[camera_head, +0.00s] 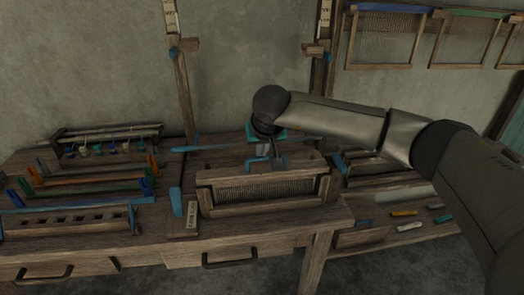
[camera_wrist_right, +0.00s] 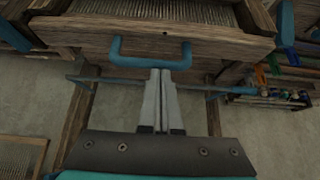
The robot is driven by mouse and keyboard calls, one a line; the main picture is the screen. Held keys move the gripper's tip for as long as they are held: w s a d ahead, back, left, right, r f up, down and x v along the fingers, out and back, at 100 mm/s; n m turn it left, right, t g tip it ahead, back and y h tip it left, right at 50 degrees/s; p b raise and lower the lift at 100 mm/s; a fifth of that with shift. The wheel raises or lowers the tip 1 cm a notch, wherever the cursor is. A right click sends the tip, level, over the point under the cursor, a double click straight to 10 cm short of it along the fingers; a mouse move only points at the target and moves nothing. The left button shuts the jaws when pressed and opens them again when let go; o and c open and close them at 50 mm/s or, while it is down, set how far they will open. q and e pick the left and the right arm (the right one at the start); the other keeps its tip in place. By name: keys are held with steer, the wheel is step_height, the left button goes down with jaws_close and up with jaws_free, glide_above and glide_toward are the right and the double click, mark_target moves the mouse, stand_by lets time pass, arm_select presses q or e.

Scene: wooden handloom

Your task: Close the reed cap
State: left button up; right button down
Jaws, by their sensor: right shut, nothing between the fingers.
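The reed cap (camera_head: 255,179) is a wooden bar along the top of the reed (camera_head: 263,192), with a blue handle (camera_head: 256,163) on it. The cap also shows in the right wrist view (camera_wrist_right: 215,42), with its blue handle (camera_wrist_right: 150,62) near the middle. My right gripper (camera_head: 279,164) is shut and empty, its fingers pointing down just behind the cap. In the right wrist view its fingertips (camera_wrist_right: 161,72) lie right at the handle's bar; I cannot tell whether they touch it. Whether the cap sits fully down on the reed is unclear. My left gripper is not in view.
Wooden loom posts (camera_head: 183,95) rise behind. A blue lever (camera_head: 176,202) stands left of the reed. A rack with coloured ends (camera_head: 85,180) lies at the left, and several coloured pieces (camera_head: 404,213) lie at the right. Framed reeds (camera_head: 385,38) hang on the wall.

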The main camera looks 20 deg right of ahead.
mark_target(261, 169)
steer(key=shift+s+a+f, duration=0.1)
steer(key=shift+s+f, duration=0.35)
steer(key=shift+f, duration=0.2)
steer(key=shift+s+a+f, duration=0.1)
steer(key=shift+s+f, duration=0.3)
steer(key=shift+f, duration=0.2)
step_height(261, 169, up, 6)
steer(key=w+p, duration=0.1)
steer(key=p, duration=0.2)
steer(key=s+a+f, duration=0.1)
steer(key=s+a, duration=0.1)
steer(key=s, duration=0.7)
steer(key=shift+f+b, duration=0.3)
steer(key=shift+b, duration=0.15)
